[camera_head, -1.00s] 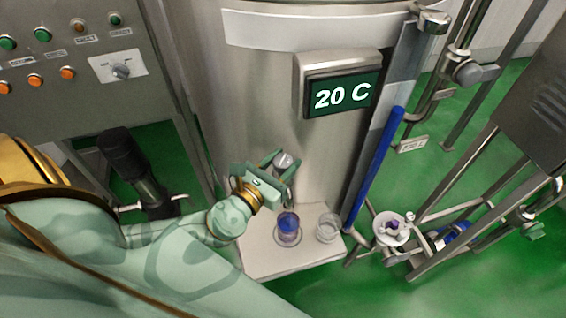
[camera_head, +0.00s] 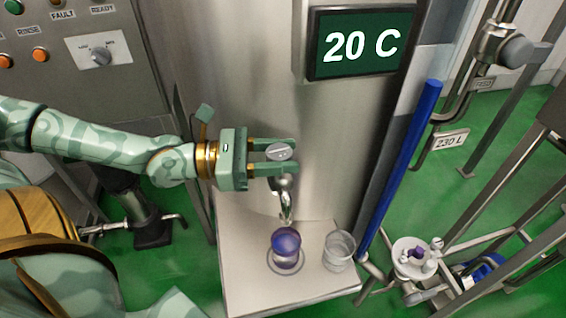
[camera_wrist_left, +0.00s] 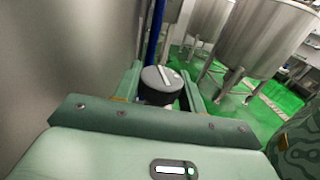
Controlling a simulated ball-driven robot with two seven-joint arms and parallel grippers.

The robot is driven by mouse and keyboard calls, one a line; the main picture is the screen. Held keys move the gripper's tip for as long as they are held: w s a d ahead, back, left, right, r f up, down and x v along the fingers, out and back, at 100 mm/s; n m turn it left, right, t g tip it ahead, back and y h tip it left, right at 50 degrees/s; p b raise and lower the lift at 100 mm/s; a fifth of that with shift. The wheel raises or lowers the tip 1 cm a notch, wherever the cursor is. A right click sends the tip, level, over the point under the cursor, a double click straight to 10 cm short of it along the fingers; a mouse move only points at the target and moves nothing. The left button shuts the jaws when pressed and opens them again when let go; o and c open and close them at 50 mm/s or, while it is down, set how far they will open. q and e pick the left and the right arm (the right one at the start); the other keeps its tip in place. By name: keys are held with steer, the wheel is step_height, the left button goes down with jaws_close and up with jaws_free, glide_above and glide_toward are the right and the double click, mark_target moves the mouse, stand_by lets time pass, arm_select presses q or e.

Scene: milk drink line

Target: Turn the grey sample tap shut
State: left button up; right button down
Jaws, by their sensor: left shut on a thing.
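The grey sample tap (camera_head: 285,186) sticks out of the steel tank's wall, with its spout pointing down. Its round grey knob (camera_head: 281,152) has a pale bar across the top. My left gripper (camera_head: 282,156) comes in from the left and is shut on the knob, one finger on each side. In the left wrist view the knob (camera_wrist_left: 161,85) sits between the two green fingers. A jar with a blue-purple top (camera_head: 286,242) stands under the spout on a pale shelf (camera_head: 245,285). My right gripper is not in view.
A clear empty glass (camera_head: 339,248) stands on the shelf right of the jar. A display reading 20 C (camera_head: 360,42) is above the tap. A blue upright pipe (camera_head: 402,165) runs to the right. A control panel (camera_head: 75,75) is at the upper left.

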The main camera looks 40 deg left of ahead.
arm_select(q)
steer(key=shift+m+g+h+b, duration=0.35)
steer(key=shift+m+g+h, duration=0.15)
steer(key=shift+g, duration=0.1)
steer(key=shift+r, duration=0.1)
steer(key=o, duration=1)
steer(key=shift+s+a+r+p, duration=0.15)
steer(key=shift+a+p, duration=0.15)
steer(key=shift+p, duration=0.05)
steer(key=p+v, duration=0.7)
steer(key=v, duration=0.8)
steer(key=shift+a+p, duration=0.35)
